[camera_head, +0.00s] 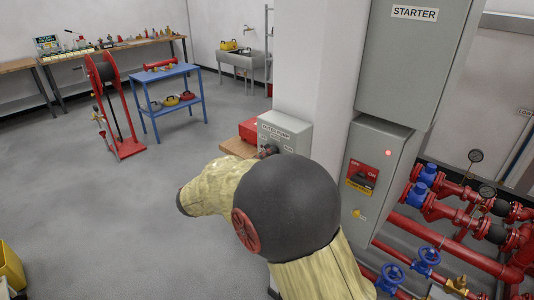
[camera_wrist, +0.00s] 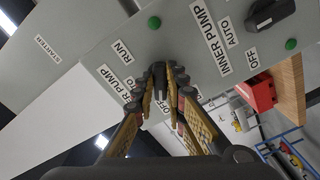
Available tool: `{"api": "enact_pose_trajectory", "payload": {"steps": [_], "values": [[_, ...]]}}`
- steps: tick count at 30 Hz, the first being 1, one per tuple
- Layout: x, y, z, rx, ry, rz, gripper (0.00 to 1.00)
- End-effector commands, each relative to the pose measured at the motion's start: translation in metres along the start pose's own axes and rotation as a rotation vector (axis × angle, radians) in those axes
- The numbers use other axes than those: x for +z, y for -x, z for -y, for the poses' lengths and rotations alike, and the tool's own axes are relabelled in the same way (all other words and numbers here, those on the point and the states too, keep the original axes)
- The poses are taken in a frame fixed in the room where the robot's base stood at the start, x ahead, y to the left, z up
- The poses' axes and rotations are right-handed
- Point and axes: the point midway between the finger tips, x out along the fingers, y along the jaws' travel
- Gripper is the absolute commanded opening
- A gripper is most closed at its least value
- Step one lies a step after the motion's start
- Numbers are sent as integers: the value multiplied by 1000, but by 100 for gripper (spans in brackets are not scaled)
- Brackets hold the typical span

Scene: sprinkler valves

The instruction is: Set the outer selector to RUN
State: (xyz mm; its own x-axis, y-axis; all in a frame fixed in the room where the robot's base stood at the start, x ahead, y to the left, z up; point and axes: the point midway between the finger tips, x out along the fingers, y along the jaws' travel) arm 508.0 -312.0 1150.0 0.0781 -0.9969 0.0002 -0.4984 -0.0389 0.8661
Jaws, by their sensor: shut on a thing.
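The grey pump control box (camera_head: 290,128) hangs on the white pillar in the head view. In the wrist view its panel carries the outer selector (camera_wrist: 160,78), a dark knob between my fingers. Beside it are the RUN label (camera_wrist: 122,52) and a partly hidden OFF label (camera_wrist: 167,106). The outer pump label (camera_wrist: 109,77) is partly covered by a finger. My gripper (camera_wrist: 161,86) is shut on the outer selector, with a finger on each side. The fingers hide much of the knob, so I cannot tell its exact setting. In the head view my arm hides most of the gripper.
The inner selector (camera_wrist: 270,15) sits on the same panel, near its own AUTO and OFF labels. Two green lamps (camera_wrist: 154,22) (camera_wrist: 291,44) show. A red box (camera_head: 250,130) stands behind the control box. The starter cabinet (camera_head: 410,60) and red pipes (camera_head: 450,245) are right; open floor lies left.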

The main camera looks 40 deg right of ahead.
Motion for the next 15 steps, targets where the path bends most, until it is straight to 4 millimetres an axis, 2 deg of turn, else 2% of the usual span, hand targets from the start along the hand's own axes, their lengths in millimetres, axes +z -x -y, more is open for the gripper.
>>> {"api": "enact_pose_trajectory", "payload": {"steps": [15], "values": [[2, 0, 3, -1, -67, 0, 0]]}}
